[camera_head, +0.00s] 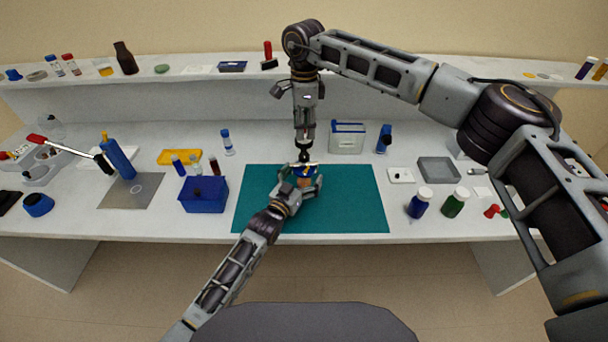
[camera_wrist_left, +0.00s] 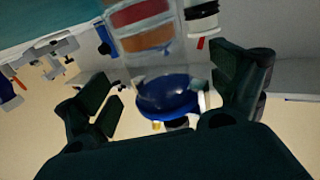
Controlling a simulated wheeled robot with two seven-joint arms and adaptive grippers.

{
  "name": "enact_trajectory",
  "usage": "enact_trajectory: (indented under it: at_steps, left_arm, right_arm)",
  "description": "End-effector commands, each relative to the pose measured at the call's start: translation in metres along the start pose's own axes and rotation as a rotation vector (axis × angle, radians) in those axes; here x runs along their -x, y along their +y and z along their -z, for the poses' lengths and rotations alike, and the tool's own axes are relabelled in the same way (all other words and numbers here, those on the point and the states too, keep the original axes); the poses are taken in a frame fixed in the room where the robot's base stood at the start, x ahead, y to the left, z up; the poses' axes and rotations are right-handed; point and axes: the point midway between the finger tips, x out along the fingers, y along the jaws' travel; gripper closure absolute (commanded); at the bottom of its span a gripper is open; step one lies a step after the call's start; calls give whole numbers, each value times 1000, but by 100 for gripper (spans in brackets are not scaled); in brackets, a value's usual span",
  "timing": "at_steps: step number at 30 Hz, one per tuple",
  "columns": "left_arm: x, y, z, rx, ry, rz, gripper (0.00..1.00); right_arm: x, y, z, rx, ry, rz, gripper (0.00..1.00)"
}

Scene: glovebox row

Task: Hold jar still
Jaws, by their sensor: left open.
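The jar (camera_head: 305,182) stands on the teal mat (camera_head: 352,205) near the middle of the bench, partly hidden by my grippers. In the left wrist view the clear jar (camera_wrist_left: 147,40) shows red and orange bands and a blue lid (camera_wrist_left: 167,97), and it appears upside down. My left gripper (camera_head: 302,188) is around the jar with its fingers open. In the left wrist view the left gripper's (camera_wrist_left: 165,85) dark fingers stand on either side of the jar, with visible gaps. My right gripper (camera_head: 304,157) points down directly over the lid; its jaws are too small to read.
A blue bin (camera_head: 203,195) stands left of the mat. A white box (camera_head: 347,138) stands behind it. A raised shelf (camera_head: 195,72) runs along the back. The mat's left and right parts are clear.

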Motion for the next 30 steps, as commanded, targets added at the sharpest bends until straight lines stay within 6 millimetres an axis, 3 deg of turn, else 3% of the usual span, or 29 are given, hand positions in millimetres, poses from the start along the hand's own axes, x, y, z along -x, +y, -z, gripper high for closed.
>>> enact_trajectory:
  at_steps: [15,30]
  left_arm:
    - [-8,0,0,0,0,-1,6]
    - [-8,0,0,0,-1,-1,67]
  right_arm:
    - [0,0,0,0,0,0,64]
    - [0,0,0,0,0,0,64]
